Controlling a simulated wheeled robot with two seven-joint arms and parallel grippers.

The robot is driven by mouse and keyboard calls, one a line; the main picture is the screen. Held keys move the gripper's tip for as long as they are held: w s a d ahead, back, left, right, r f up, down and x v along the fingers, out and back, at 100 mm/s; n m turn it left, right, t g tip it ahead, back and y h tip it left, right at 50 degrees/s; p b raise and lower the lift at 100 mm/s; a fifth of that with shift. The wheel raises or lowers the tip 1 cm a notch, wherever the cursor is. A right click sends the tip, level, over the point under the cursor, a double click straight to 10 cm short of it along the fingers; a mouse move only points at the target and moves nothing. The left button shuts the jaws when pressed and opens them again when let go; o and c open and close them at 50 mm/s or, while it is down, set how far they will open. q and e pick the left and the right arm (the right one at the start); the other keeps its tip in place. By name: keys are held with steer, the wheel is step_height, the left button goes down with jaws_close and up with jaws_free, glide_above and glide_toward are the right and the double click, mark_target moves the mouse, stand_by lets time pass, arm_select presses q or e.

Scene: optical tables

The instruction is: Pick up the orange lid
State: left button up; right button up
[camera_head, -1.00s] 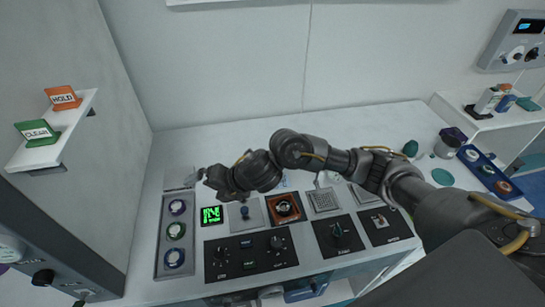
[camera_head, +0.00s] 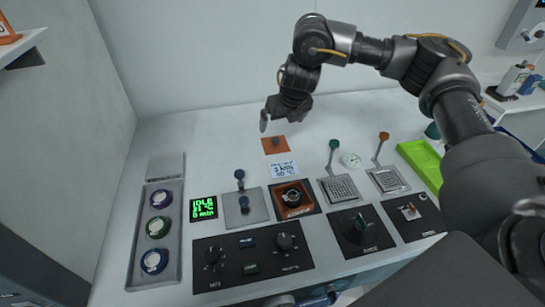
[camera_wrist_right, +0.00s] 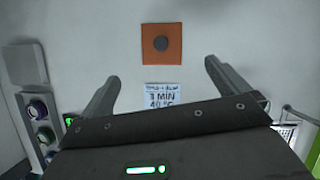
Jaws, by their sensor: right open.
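The orange lid (camera_head: 275,145) is a flat orange square with a dark round knob in its middle. It lies on the white table top behind a small label card, and shows whole in the right wrist view (camera_wrist_right: 162,43). My right gripper (camera_head: 266,119) is above and just behind the lid in the head view. In the right wrist view my right gripper (camera_wrist_right: 161,72) has its two fingers wide apart with nothing between them, and the lid is beyond the fingertips. My left gripper is not in view.
The label card (camera_head: 284,169) lies in front of the lid. An orange-framed square well (camera_head: 292,198) is nearer the front. Levers with grid plates (camera_head: 340,188) stand to the right, a tray of round jars (camera_head: 157,231) to the left. The table behind is clear.

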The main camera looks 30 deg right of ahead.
steer(key=f, duration=0.1)
glide_above(276, 140)
steer(key=s, duration=0.2)
steer(key=f, duration=0.5)
steer(key=shift+s+a, duration=0.2)
steer(key=shift+f, duration=0.25)
steer(key=p+x, duration=0.1)
steer(key=x, duration=0.2)
steer(key=shift+w+d+f, duration=0.1)
steer(key=shift+w+f, duration=0.4)
steer(key=shift+f, duration=0.3)
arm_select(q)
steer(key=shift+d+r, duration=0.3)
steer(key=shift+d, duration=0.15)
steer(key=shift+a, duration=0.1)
